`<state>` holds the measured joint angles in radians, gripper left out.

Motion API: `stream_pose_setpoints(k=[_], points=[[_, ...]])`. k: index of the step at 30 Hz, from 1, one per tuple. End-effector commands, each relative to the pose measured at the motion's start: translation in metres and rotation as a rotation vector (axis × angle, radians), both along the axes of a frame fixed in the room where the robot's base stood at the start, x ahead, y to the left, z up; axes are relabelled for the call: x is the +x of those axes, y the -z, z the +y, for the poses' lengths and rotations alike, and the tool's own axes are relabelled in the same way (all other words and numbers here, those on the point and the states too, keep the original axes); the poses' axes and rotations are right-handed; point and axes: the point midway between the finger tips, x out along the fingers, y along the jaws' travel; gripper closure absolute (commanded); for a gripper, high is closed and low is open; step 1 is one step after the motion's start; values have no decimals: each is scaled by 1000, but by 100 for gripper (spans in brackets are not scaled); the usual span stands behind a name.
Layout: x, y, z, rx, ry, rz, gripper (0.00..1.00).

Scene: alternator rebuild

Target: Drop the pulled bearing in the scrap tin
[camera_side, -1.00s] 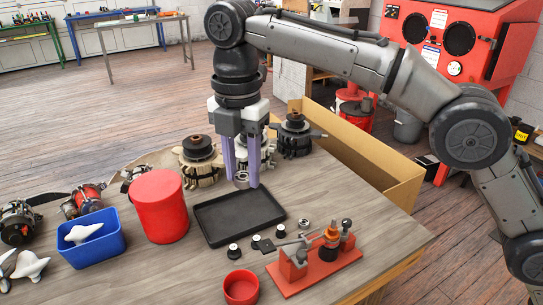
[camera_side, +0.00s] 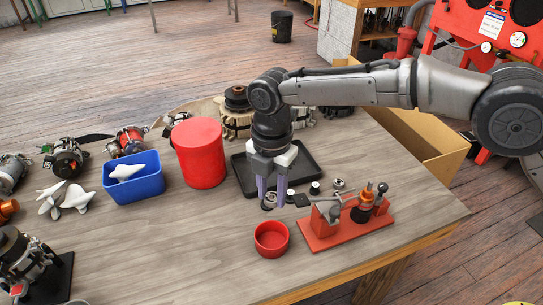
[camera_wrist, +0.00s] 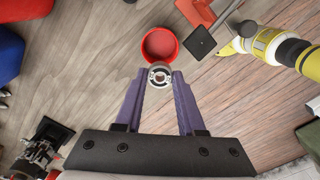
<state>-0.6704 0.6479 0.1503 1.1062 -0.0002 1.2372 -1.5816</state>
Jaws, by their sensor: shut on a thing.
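The bearing (camera_side: 269,200) is a small metal ring held between the tips of my gripper (camera_side: 270,205). The wrist view shows the bearing (camera_wrist: 160,75) upper face on, pinched between the two purple fingers of my gripper (camera_wrist: 159,78). A small open red tin (camera_side: 271,240) stands on the wooden bench, just in front of the fingers in the side view. The tin (camera_wrist: 160,46) shows just beyond the bearing in the wrist view. The bearing is above the bench and its image slightly overlaps the tin's near rim there. The tin's visible floor looks empty.
A black tray (camera_side: 310,164) lies behind my gripper. A tall red canister (camera_side: 199,155) and a blue bin (camera_side: 138,186) with white pieces stand left. A red fixture (camera_side: 345,232) stands close right of the tin. Bare bench lies left of the tin.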

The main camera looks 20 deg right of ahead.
Motion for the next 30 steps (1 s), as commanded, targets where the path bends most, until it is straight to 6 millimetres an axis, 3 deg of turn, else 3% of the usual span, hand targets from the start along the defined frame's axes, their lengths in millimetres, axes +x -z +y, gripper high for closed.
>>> stream_pose_setpoints(k=[3,6,30], points=[[-1,34,0,-3,0,3,100],[0,50,0,-1,0,1,100],[0,106,0,0,0,0,100]])
